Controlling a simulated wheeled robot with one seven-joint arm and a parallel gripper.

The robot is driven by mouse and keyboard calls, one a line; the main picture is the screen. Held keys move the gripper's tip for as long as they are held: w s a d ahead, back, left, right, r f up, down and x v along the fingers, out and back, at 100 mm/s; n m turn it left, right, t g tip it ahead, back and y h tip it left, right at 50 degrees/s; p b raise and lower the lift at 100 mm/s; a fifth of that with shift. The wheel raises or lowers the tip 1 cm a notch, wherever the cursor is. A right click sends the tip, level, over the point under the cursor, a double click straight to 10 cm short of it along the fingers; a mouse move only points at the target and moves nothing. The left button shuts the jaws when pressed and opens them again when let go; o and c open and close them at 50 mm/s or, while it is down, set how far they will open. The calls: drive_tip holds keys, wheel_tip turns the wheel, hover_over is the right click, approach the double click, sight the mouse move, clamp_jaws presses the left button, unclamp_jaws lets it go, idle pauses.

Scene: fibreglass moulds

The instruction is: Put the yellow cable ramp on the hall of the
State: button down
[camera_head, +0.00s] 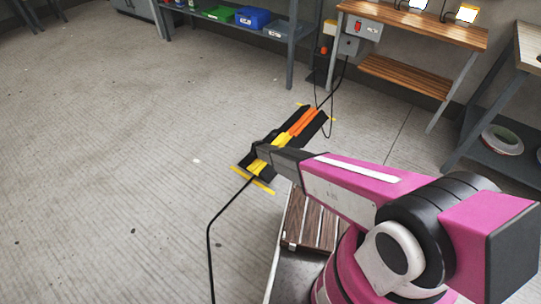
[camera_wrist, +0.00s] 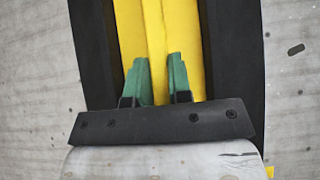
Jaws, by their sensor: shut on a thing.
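The yellow cable ramp (camera_head: 262,163), with a yellow middle and black sloping sides, is low over or on the concrete floor at the centre; I cannot tell if it touches the floor. My gripper (camera_head: 262,155) reaches it from the right. In the wrist view the green fingertips of my gripper (camera_wrist: 158,78) are shut on a raised yellow ridge of the ramp (camera_wrist: 158,30), between its black sides. Behind it, in line, lies a similar black ramp with an orange middle (camera_head: 302,122). My arm hides part of the yellow ramp.
Yellow tape strips (camera_head: 253,181) mark the floor by the ramps. A black cable (camera_head: 210,240) runs from the near end across the floor. Another cable hangs from a wall box (camera_head: 361,28). A wooden bench (camera_head: 415,24) and shelves stand behind. The left floor is clear.

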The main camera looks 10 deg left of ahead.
drive_tip(key=shift+f, duration=1.95)
drive_tip(key=shift+f, duration=0.2)
drive_tip(key=c, duration=1)
unclamp_jaws()
drive_tip(key=shift+c, duration=0.2)
